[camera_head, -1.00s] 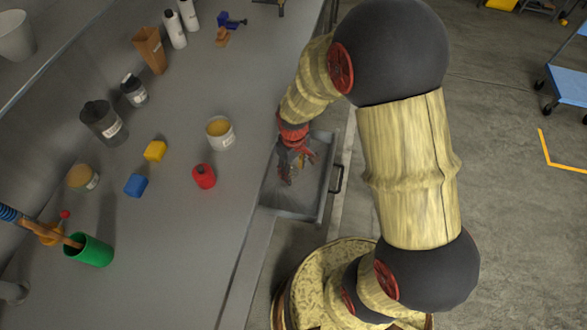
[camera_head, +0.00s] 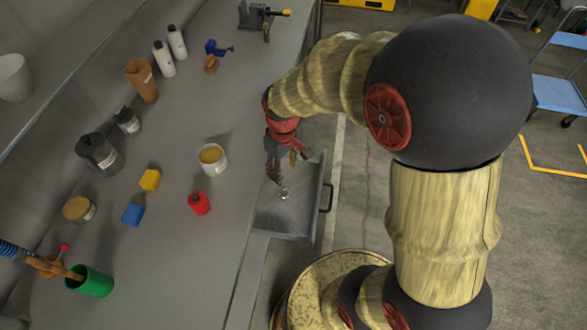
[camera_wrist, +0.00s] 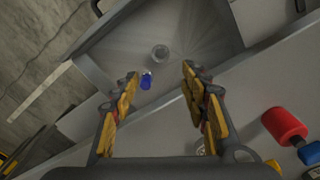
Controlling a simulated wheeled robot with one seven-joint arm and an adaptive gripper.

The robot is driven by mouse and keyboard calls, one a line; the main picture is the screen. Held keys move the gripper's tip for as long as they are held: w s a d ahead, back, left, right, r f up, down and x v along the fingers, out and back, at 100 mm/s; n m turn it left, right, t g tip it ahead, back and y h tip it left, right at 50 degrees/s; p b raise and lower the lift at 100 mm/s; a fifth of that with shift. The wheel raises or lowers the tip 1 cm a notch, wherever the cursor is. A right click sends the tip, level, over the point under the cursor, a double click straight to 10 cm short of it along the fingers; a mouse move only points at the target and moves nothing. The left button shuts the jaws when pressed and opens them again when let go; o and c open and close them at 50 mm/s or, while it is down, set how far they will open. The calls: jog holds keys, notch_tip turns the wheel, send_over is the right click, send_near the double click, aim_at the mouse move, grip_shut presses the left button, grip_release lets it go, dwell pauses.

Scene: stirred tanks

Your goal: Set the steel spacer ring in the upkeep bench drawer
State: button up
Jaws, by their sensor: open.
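The steel spacer ring (camera_head: 284,194) lies on the floor of the open upkeep bench drawer (camera_head: 317,205). In the wrist view the small round grey ring (camera_wrist: 160,53) lies inside the drawer (camera_wrist: 205,28), beyond my fingertips and apart from them. My gripper (camera_head: 279,178) is above the drawer's bench side. In the wrist view my gripper (camera_wrist: 161,75) has its two yellow-padded fingers spread, with nothing held between them. A small blue item (camera_wrist: 147,81) shows beside the left fingertip; I cannot tell what it is.
On the bench left of the drawer stand a red container (camera_head: 200,204), an open tin (camera_head: 213,159), a yellow block (camera_head: 150,180), a blue block (camera_head: 133,215) and a green cup (camera_head: 90,282). The drawer handle (camera_head: 328,198) faces the open floor. A blue cart (camera_head: 560,95) stands far right.

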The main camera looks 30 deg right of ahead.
jog(key=s+r+m+t, duration=0.2)
jog(key=s+r, duration=0.5)
jog(key=r, duration=0.3)
jog(key=s+r+m+t, duration=0.2)
jog(key=s+r, duration=0.5)
jog(key=r, duration=0.4)
jog(key=shift+s+a+r+m+t, duration=0.3)
jog(key=shift+t, duration=0.3)
